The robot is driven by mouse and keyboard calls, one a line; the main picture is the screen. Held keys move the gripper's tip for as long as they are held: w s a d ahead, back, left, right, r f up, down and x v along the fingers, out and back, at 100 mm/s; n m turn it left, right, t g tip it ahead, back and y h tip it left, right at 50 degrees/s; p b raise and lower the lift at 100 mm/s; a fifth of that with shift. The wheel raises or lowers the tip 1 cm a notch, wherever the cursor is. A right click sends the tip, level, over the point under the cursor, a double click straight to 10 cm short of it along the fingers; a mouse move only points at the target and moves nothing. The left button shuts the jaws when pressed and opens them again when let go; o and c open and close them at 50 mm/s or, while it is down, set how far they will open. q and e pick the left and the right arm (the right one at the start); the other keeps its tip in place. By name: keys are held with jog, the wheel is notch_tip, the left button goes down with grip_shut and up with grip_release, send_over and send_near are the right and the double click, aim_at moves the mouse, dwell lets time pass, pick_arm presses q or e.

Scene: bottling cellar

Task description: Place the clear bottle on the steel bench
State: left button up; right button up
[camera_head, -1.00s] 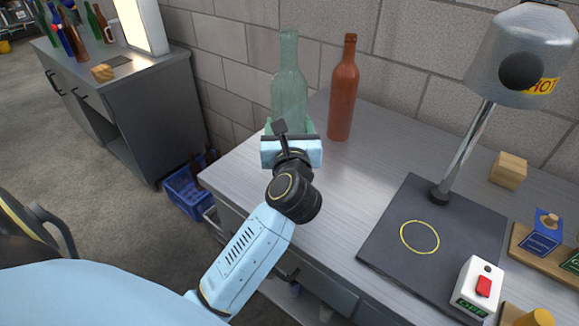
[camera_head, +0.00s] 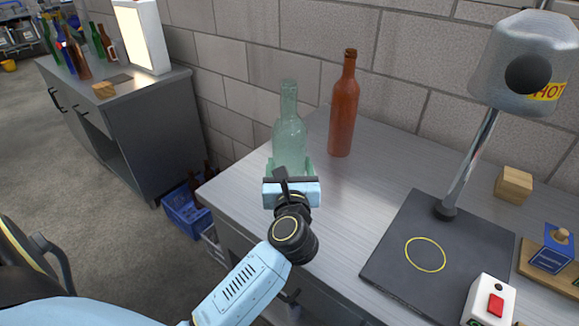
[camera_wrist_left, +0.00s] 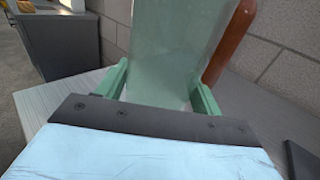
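The clear bottle (camera_head: 289,132), pale greenish glass, stands upright between the green fingers of my left gripper (camera_head: 291,168). In the left wrist view the bottle (camera_wrist_left: 178,50) fills the gap between the two fingers (camera_wrist_left: 163,88), which appear to press on its sides. The bottle is over the left back part of the steel bench (camera_head: 388,168), left of a brown bottle. Its base is hidden behind my gripper, so I cannot tell whether it touches the bench top. My right gripper is not in view.
The brown bottle (camera_head: 343,105) stands close on the right, near the block wall (camera_head: 265,75). A dark plate with a yellow ring (camera_head: 425,254), a lamp (camera_head: 525,60), a wooden block (camera_head: 513,185) and a red-button switch box (camera_head: 490,300) occupy the right side. A blue crate (camera_head: 187,212) sits on the floor.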

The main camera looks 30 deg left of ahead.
pick_arm(q)
jog(key=o, duration=0.3)
jog(key=shift+o, duration=0.2)
jog(key=shift+r, duration=0.3)
jog(key=v, duration=1.2)
jog(key=shift+f, duration=0.1)
